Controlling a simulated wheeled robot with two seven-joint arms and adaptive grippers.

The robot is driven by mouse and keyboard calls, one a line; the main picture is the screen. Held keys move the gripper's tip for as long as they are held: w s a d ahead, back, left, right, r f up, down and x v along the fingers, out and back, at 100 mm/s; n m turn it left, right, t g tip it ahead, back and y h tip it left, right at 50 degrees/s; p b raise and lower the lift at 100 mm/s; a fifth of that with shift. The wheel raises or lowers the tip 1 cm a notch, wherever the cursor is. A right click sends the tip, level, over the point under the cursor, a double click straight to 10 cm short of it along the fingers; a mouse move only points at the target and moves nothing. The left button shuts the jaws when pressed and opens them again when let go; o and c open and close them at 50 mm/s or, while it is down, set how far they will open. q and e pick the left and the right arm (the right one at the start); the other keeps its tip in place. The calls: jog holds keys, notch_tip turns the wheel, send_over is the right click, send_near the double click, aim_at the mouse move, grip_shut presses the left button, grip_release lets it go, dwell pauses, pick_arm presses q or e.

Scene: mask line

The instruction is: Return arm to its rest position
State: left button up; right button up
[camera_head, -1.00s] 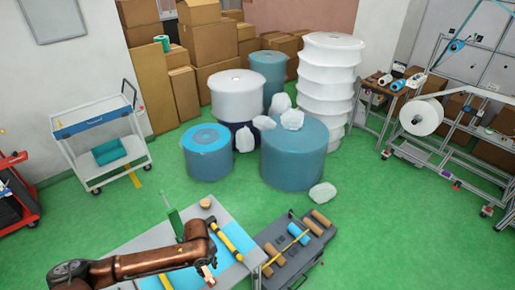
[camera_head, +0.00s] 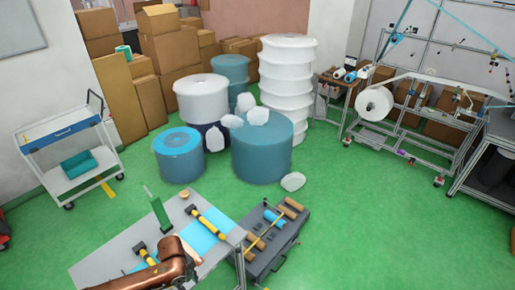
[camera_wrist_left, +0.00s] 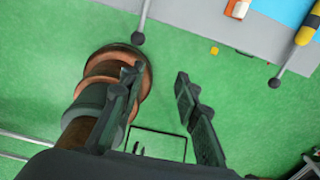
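My left arm, copper-brown, shows at the bottom left of the head view (camera_head: 170,268), low over the near edge of the work table (camera_head: 112,268). Its gripper is below the picture there. In the left wrist view my left gripper (camera_wrist_left: 158,75) is open, its two dark fingers apart with only green floor between them. A copper and dark rounded arm part of mine lies behind the left finger. My right arm and gripper show in neither view.
The table holds a blue sheet (camera_head: 203,240), yellow-black tools and a green bottle-like tool (camera_head: 160,213). A grey case (camera_head: 262,262) with rolls stands beside it. A white cart (camera_head: 70,160) stands left, large rolls (camera_head: 262,155) behind.

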pick_arm(q)
jog(key=s+d+f+n+t+h, duration=0.1)
jog(key=s+d+n+t+h, duration=0.15)
jog(key=d+n, duration=0.55)
jog(key=s+a+n+t+y, duration=0.1)
jog(key=s+a+n+y, duration=0.3)
jog(key=s+a+n, duration=1.2)
notch_tip(320, 180, down, 40)
jog(key=s+n+g+b, duration=0.1)
jog(key=s+b, duration=0.1)
jog(key=b, duration=0.7)
jog(key=s+f+g+b, duration=0.1)
jog(key=s+f+b, duration=0.2)
jog(key=s+f, duration=0.6)
jog(key=s+f+b, duration=0.4)
jog(key=s+f, duration=0.6)
jog(key=f, duration=0.5)
jog(key=shift+f+m+g+h, duration=0.15)
jog(key=shift+m+g+h, duration=0.2)
jog(key=shift+m+h, duration=0.1)
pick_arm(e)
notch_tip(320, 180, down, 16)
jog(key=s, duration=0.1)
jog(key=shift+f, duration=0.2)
